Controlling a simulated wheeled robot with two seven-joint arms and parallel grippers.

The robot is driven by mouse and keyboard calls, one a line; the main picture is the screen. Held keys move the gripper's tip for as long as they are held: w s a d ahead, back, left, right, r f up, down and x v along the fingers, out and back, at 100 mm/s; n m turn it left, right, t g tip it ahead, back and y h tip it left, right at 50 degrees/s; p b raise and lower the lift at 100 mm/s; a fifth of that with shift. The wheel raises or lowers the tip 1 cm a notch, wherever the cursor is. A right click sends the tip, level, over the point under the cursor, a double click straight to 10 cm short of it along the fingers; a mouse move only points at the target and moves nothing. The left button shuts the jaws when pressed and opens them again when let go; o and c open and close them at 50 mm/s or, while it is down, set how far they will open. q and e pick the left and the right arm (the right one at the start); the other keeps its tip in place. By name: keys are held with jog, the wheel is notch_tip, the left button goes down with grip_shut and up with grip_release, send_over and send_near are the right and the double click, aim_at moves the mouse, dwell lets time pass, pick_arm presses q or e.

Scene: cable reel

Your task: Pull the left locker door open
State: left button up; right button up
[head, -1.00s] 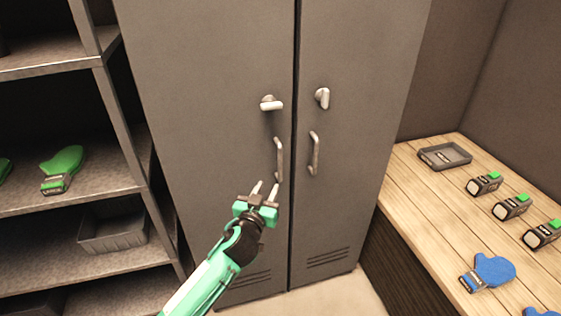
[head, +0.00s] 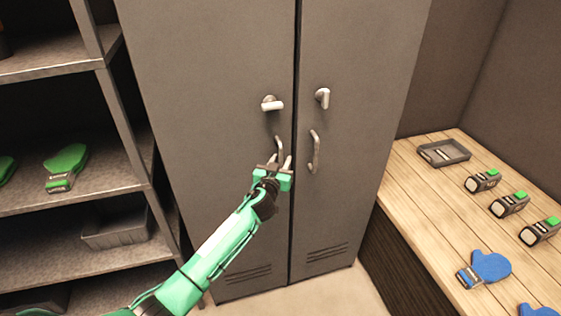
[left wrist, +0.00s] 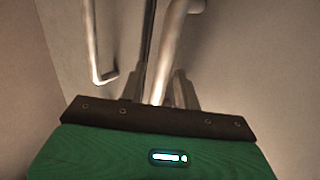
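The grey left locker door (head: 215,110) looks shut, level with the right door (head: 355,120) across a narrow seam. Its curved metal handle (head: 278,146) is partly hidden by my left gripper (head: 279,163). The knob (head: 272,103) above that handle has its lever lying sideways. In the left wrist view the handle (left wrist: 172,40) runs down between the two fingers of my left gripper (left wrist: 158,90). Gaps show on both sides of the handle, so the fingers look open around it. My right gripper is not in view.
The right door has its own handle (head: 314,152) close by and an upright lever (head: 323,97). A metal shelf (head: 110,190) stands at left. A wooden bench (head: 420,200) with a tray, devices and blue mitts stands at right. Some floor is clear before the locker.

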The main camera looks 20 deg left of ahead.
pick_arm(q)
grip_shut()
